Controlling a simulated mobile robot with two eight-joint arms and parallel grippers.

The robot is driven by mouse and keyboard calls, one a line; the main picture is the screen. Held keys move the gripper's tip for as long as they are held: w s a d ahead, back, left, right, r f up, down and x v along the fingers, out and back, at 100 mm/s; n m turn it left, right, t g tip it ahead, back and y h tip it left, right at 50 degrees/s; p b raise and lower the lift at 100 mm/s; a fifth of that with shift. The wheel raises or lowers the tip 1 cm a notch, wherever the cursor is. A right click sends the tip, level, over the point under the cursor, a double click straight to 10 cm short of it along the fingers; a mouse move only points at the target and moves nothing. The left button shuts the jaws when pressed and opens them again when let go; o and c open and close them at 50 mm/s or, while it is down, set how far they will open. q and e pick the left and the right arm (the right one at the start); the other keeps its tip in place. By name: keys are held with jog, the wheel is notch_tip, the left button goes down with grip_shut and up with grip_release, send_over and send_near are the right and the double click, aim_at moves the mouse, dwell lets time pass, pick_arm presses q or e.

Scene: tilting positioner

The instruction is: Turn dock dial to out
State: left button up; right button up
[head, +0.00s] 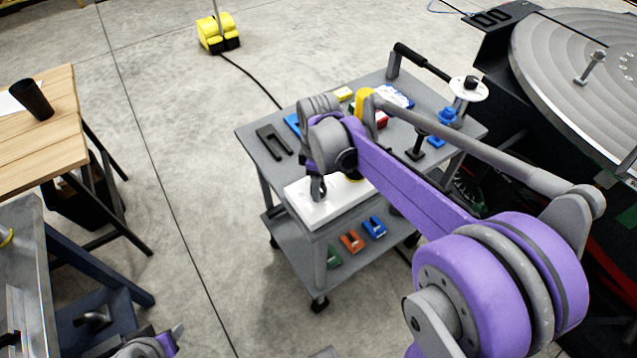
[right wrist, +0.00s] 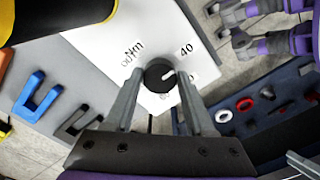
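A white box (head: 325,203) sits on the front of the grey cart's top. In the right wrist view its white face (right wrist: 100,40) carries a round black dial (right wrist: 158,76) with a pale pointer mark. The mark points toward the right, near the printed "40". Other print includes "Nm" and partly hidden characters; I cannot make out "out" for sure. My right gripper (head: 318,190) points down at the box. In the right wrist view its fingers (right wrist: 160,82) stand apart, one on each side of the dial, apparently not pressing on it. My left gripper (head: 165,343) shows only partly at the bottom edge.
The grey cart (head: 262,165) also holds a black fork-shaped piece (head: 272,141), a blue piece and small boxes. Coloured blocks (head: 352,241) lie on its lower shelf. A large round positioner table (head: 590,60) stands right. A wooden table (head: 45,125) stands left, with clear floor between.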

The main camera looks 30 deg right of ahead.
grip_shut()
